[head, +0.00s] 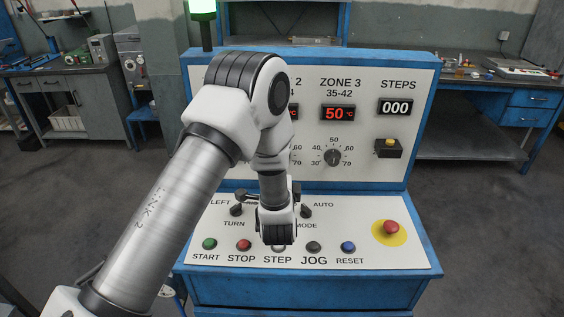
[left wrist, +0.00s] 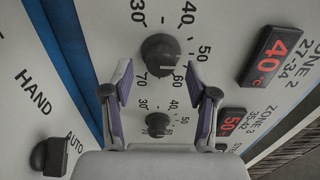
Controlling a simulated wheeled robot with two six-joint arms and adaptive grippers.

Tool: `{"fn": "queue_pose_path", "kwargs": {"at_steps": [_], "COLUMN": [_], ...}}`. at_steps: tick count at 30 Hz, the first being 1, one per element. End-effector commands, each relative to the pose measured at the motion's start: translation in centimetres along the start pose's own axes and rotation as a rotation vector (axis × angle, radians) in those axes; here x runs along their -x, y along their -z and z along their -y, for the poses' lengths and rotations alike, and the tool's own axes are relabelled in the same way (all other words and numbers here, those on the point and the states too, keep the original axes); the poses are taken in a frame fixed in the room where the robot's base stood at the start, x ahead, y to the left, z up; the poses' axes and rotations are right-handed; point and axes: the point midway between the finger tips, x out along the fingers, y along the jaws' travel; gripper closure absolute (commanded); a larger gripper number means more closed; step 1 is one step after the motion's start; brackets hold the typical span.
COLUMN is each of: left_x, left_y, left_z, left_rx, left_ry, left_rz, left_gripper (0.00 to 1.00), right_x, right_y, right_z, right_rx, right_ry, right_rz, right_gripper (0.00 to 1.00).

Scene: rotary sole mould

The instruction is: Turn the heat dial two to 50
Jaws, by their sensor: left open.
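Heat dial two (left wrist: 160,52) is a dark round knob with a scale from 30 to 70, in the upper middle of the left wrist view. The zone 2 display (left wrist: 270,55) beside it reads 40 °C. My left gripper (left wrist: 159,66) is open and empty, with one fingertip on each side of dial two; I cannot tell whether they touch it. The dial's exact setting is hard to read. In the head view my left arm hides dial two and most of the gripper, and only the edge of the zone 2 display (head: 294,113) shows.
The zone 3 dial (head: 333,157) is close by, and its display (head: 338,113) reads 50 °C. Below are the mode switch (head: 306,211), several push buttons such as the blue reset button (head: 348,246), and the red emergency stop (head: 391,228).

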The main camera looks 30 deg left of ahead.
Motion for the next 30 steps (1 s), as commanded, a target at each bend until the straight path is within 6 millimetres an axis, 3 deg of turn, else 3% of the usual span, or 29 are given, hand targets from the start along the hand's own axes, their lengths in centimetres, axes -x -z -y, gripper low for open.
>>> {"fn": "queue_pose_path", "kwargs": {"at_steps": [6,12,30], "left_x": [5.8,9.0,9.4], "left_y": [0.1,0.0,-0.1], "left_z": [-0.1,0.0,0.0], "left_rx": [-0.006,-0.002,0.0], "left_ry": [-0.002,0.001,0.001], "left_rz": [-0.006,-0.002,0.0], "left_gripper": [0.41,0.41,0.41], "right_x": [0.0,0.0,0.0], "right_y": [0.0,0.0,0.0], "right_z": [0.0,0.0,0.0], "right_rx": [0.0,0.0,0.0], "right_ry": [0.0,0.0,0.0], "right_rz": [0.0,0.0,0.0], "right_gripper": [0.6,0.6,0.6]}}
